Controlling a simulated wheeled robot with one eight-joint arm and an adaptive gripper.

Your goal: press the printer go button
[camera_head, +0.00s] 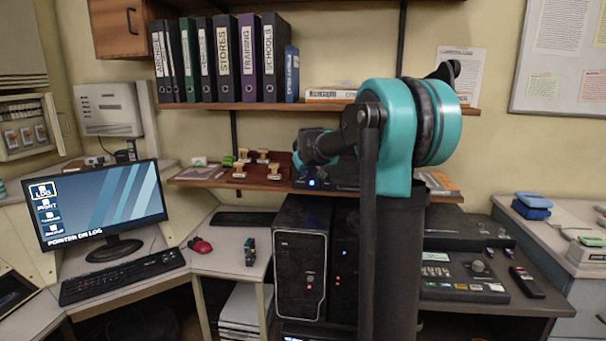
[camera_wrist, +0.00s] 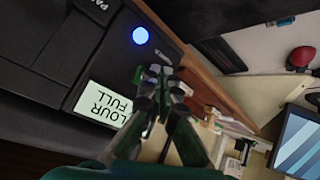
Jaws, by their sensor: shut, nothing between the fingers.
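The printer is a black box on the lower shelf, and its front (camera_head: 346,187) shows partly behind my arm in the head view. In the wrist view its black panel (camera_wrist: 75,55) fills the upper left. A round button glowing blue (camera_wrist: 140,35) sits on that panel, beside small lettering too blurred to read. A pale display (camera_wrist: 104,103) reading "LOUR FULL" is below it. A blue light also shows in the head view (camera_head: 312,182). My gripper (camera_wrist: 165,74) is shut and empty, its tips just below the blue button in the picture. Contact with the panel cannot be told.
Wooden-handled stamps (camera_head: 262,157) stand on the lower shelf (camera_head: 222,180) left of the printer. Binders (camera_head: 222,60) line the shelf above. A black computer tower (camera_head: 300,265) stands below. A monitor (camera_head: 100,210) and red mouse (camera_head: 200,245) are on the left desk.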

